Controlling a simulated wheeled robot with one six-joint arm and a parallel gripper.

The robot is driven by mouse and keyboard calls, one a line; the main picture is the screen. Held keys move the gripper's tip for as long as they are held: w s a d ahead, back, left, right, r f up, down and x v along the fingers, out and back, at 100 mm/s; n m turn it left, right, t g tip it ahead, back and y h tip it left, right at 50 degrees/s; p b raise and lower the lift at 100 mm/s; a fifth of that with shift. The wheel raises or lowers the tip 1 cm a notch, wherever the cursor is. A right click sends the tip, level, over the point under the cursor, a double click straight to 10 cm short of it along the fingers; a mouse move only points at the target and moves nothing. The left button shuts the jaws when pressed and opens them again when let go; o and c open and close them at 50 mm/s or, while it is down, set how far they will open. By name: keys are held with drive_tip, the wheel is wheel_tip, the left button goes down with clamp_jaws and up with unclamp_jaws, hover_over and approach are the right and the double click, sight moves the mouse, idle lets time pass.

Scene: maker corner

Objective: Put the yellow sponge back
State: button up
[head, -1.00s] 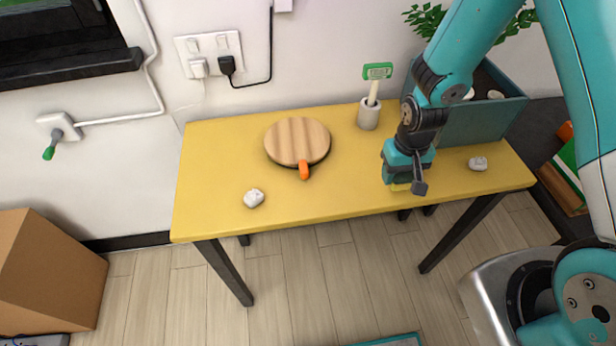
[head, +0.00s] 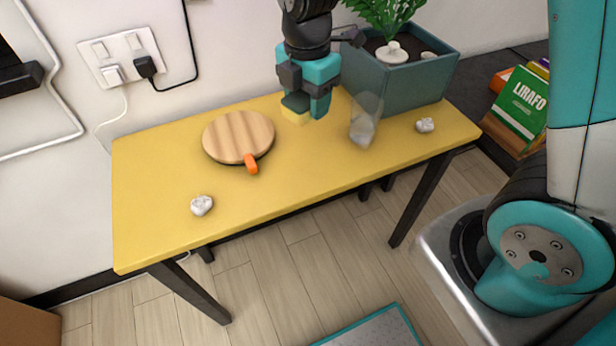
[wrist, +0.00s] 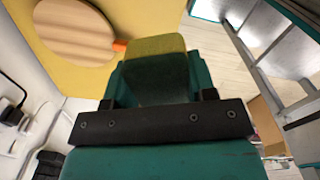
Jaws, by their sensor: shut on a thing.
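The yellow sponge (head: 294,116) is held between the fingers of my gripper (head: 306,104), above the back part of the yellow table (head: 160,200). In the wrist view the sponge (wrist: 158,46) sticks out past the teal fingers (wrist: 155,85). My gripper is shut on it and points down, to the right of the round wooden board (head: 238,135). The fingers hide part of the sponge. The white holder with the green-headed tool, seen earlier, is not visible now; my arm covers that area.
A clear glass (head: 364,122) stands to the right of my gripper, in front of the teal planter (head: 415,85). White lumps lie at the left front (head: 202,205) and the right (head: 425,125). The front middle of the table is clear.

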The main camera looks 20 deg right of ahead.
sight(308, 177)
wheel_tip(308, 177, down, 20)
drive_tip(key=shift+r+p, duration=0.2)
drive_tip(key=shift+p, duration=0.15)
drive_tip(key=shift+f, duration=0.2)
drive_tip(key=o, duration=1.2)
drive_tip(key=shift+r, duration=0.15)
